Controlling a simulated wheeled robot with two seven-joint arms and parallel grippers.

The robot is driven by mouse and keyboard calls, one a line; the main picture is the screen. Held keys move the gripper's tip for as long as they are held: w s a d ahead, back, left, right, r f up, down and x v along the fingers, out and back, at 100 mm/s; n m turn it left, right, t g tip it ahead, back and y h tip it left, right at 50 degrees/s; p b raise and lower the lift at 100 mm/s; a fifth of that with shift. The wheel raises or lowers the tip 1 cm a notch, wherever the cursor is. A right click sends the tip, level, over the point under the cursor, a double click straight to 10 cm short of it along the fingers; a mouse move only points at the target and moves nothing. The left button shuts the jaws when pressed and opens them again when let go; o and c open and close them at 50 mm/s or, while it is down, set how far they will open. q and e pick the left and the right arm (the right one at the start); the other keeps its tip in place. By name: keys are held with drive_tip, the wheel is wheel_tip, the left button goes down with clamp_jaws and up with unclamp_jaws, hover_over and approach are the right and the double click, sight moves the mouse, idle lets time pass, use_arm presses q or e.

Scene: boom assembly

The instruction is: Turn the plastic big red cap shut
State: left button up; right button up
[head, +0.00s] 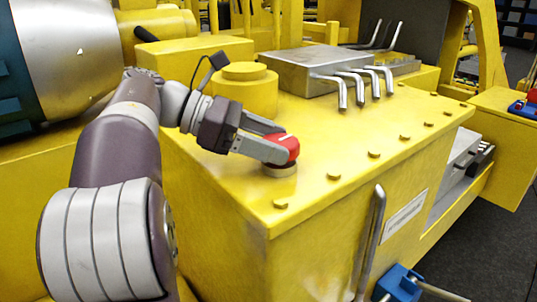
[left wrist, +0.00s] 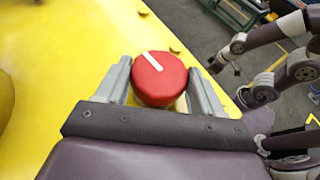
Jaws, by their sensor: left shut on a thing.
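The big red cap (head: 289,147) sits on a round metallic neck (head: 280,171) on the yellow machine's top, near its front left corner. My left gripper (head: 279,146) comes in from the left and is shut on the cap, a finger on each side. In the left wrist view the cap (left wrist: 160,84) lies between the two grey fingers (left wrist: 160,86), and a white mark on its top slants from upper left to lower right. The fingers hide part of the cap's side. My right arm shows at the right of the left wrist view, its gripper (left wrist: 227,57) small and away from the cap.
The yellow machine top (head: 350,135) is mostly clear, with several bolt heads along its edge. A raised yellow cylinder (head: 245,92) stands behind my left gripper. A metal block with bent levers (head: 359,84) stands farther back. A vertical handle (head: 371,240) is on the front face.

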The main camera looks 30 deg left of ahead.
use_arm(q)
drive_tip(key=shift+w+f+m+g+h, duration=0.1)
drive_tip(key=shift+m+g+h, duration=0.3)
drive_tip(key=shift+m+g, duration=0.55)
drive_tip(key=o, duration=1)
drive_tip(key=shift+d, duration=0.1)
